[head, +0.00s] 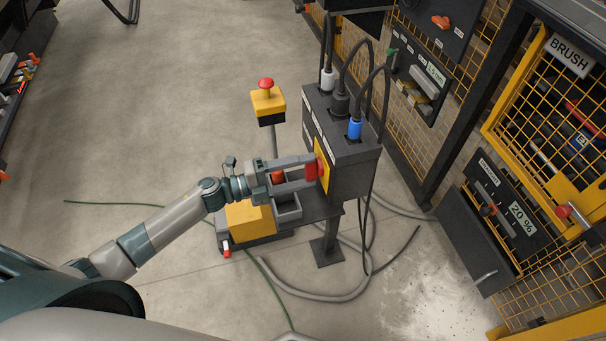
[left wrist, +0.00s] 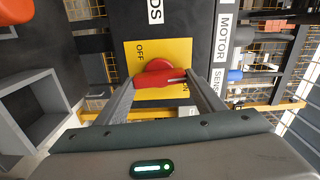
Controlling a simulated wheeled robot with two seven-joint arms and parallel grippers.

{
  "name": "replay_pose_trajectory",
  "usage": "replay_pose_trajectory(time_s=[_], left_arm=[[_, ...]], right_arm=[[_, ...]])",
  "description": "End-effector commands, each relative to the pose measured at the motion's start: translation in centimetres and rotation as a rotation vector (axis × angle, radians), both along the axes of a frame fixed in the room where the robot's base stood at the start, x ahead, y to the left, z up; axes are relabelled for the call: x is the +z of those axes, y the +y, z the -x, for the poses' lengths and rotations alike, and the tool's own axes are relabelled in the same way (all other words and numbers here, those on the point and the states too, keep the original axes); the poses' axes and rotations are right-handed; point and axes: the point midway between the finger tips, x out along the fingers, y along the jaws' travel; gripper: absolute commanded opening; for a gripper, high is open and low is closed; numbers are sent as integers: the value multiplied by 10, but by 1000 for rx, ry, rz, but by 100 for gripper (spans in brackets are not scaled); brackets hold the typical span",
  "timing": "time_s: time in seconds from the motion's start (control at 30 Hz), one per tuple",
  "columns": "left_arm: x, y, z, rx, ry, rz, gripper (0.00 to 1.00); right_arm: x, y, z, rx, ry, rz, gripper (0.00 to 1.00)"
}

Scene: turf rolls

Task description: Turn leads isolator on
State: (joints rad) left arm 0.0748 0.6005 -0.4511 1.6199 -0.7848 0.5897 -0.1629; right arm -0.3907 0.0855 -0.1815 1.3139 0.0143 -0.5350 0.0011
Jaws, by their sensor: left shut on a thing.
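The leads isolator is a red rotary handle (left wrist: 160,79) on a yellow plate (left wrist: 178,50) marked OFF and ON, set in the side of a dark grey box (head: 345,150). My left gripper (head: 315,170) reaches it from the left, and it also shows in the left wrist view (left wrist: 160,82). Its fingers are shut on the red handle, one on each end. The handle's bar lies roughly level across the left wrist view. OFF shows at upper left of it, and the ON mark at lower right is partly covered. My right gripper is in neither view.
Plugs, including a blue one (head: 355,129), with black cables stand on the box. A yellow post with a red button (head: 266,84) stands behind my gripper. A grey tray (head: 287,212) sits below. Hoses lie on the floor; a yellow mesh fence (head: 480,60) runs along the right.

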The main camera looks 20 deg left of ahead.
Motion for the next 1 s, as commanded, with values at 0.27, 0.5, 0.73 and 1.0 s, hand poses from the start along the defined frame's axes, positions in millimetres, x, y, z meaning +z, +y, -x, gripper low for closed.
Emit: replay_pose_trajectory(time_s=[0.27,0.5,0.73,1.0], left_arm=[[-2,0,1,0,-75,-53,40],[-2,0,1,0,-86,-60,40],[-2,0,1,0,-85,-61,67],[-1,0,0,0,-86,-59,81]], right_arm=[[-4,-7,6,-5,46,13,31],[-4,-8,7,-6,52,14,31],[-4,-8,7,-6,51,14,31],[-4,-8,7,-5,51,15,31]])
